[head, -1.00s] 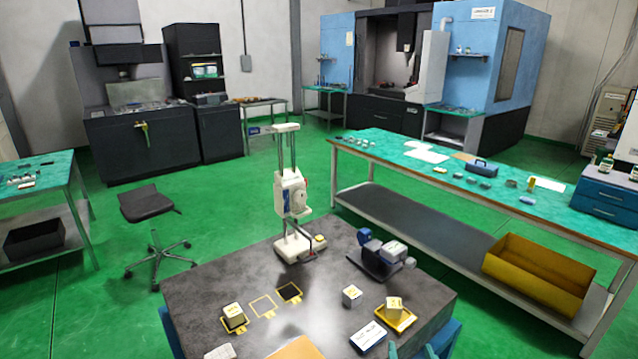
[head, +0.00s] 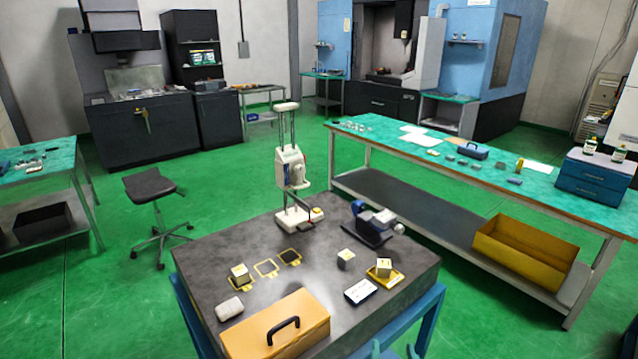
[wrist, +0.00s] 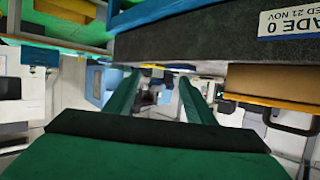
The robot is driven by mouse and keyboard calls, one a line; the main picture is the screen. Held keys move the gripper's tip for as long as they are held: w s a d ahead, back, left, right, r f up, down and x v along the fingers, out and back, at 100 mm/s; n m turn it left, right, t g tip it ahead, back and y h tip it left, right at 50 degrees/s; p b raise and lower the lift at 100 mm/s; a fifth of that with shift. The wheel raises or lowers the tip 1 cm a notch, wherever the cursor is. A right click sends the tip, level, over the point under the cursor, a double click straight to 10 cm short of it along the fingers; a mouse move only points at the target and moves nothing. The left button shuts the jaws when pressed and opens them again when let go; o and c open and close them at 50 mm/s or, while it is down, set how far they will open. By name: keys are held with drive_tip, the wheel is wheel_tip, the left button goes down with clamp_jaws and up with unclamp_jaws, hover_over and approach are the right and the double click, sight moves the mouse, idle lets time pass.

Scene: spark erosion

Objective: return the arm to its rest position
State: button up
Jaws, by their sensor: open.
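My gripper (wrist: 160,92) shows in the wrist view as two green fingers standing apart, with nothing between them. The wrist picture looks upside down, with the dark table slab (wrist: 200,38) across the top. The slab bears a white label (wrist: 289,20). In the head view, small teal tips show at the bottom edge, right of the orange case; they may be my gripper's fingers. The rest of my arm is out of the head view. The dark granite table (head: 215,276) stands clear in front, its things resting on it.
On the table are an orange case (head: 262,335) with a black handle, a tall white column stand (head: 289,170), a blue-grey vice-like device (head: 368,226), several small blocks and a white box (head: 361,291). A green-topped bench (head: 400,146) stands right, a stool (head: 150,186) left.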

drive_tip(key=s+a+f, duration=1)
drive_tip(key=s+f, duration=0.3)
drive_tip(key=f, duration=0.1)
drive_tip(key=s+a+n+t, duration=0.1)
drive_tip(key=s+a, duration=0.2)
drive_tip(key=s, duration=0.6)
drive_tip(key=s+a+r+t+y, duration=0.1)
drive_tip(key=s+a, duration=0.1)
drive_tip(key=s, duration=0.8)
drive_tip(key=shift+s+a+n+y, duration=0.15)
drive_tip(key=shift+a+n+y, duration=0.15)
drive_tip(key=shift+a+n, duration=0.1)
